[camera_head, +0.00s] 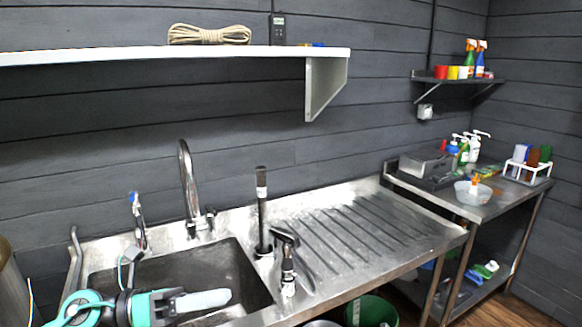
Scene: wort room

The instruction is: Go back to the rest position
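My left gripper (204,300), with teal and black parts and a pale finger, reaches in from the bottom left. It is over the front part of the steel sink basin (215,268). I see it side-on, so the gap between its fingers does not show. I cannot make out anything held in it. My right gripper is not in view.
A tall faucet (187,180) rises behind the basin. A black upright tool (261,210) and a black-handled tool (287,265) stand at its right edge. The ribbed drainboard (345,232) is clear. A white shelf (150,54) overhangs. A side table (480,205) holds bottles and a bowl.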

